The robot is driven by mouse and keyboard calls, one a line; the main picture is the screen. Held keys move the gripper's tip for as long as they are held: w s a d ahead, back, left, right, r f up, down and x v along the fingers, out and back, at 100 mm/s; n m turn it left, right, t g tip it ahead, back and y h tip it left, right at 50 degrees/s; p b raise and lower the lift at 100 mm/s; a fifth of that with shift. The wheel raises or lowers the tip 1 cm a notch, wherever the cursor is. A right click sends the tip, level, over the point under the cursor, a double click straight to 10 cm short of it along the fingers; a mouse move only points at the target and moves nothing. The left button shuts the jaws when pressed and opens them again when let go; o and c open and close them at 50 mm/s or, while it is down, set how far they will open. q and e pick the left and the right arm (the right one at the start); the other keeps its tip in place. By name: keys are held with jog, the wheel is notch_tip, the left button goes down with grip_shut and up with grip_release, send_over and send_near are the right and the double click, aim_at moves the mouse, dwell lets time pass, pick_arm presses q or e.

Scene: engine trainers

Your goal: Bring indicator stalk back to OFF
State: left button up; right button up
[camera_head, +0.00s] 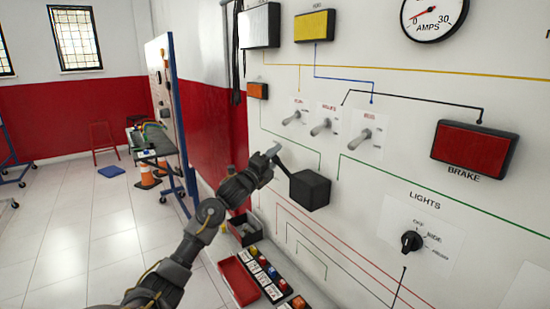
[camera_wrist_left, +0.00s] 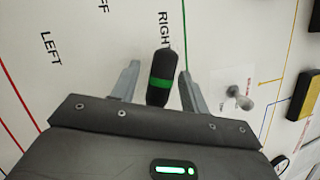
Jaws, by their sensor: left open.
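The indicator stalk (camera_head: 283,168) juts up and left from a black box (camera_head: 310,190) on the white panel in the head view. The words LEFT and a partly hidden OFF are printed further left. My left gripper (camera_head: 272,152) is at the stalk's outer end; in its wrist view the gripper (camera_wrist_left: 158,82) is open, with one finger on each side of the stalk. The finger on the right looks closer to it. Contact cannot be told. My right gripper is not in view.
Several metal toggle switches (camera_head: 323,127) sit above the stalk. A red brake lamp (camera_head: 474,149) and a black lights knob (camera_head: 411,241) are to the right. A red tray (camera_head: 240,281) and a row of small blocks lie below. Open floor is at the left.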

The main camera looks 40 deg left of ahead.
pick_arm(q)
jog(key=shift+c, duration=0.7)
grip_shut()
jog(key=f+n, duration=0.1)
jog(key=f+n+g+y+p, duration=0.1)
jog(key=f+n, duration=0.2)
jog(key=shift+w+a+f+n, duration=0.1)
jog(key=shift+a+f+n, duration=0.25)
jog(key=shift+a+n, duration=0.05)
jog(key=shift+o, duration=0.7)
grip_release()
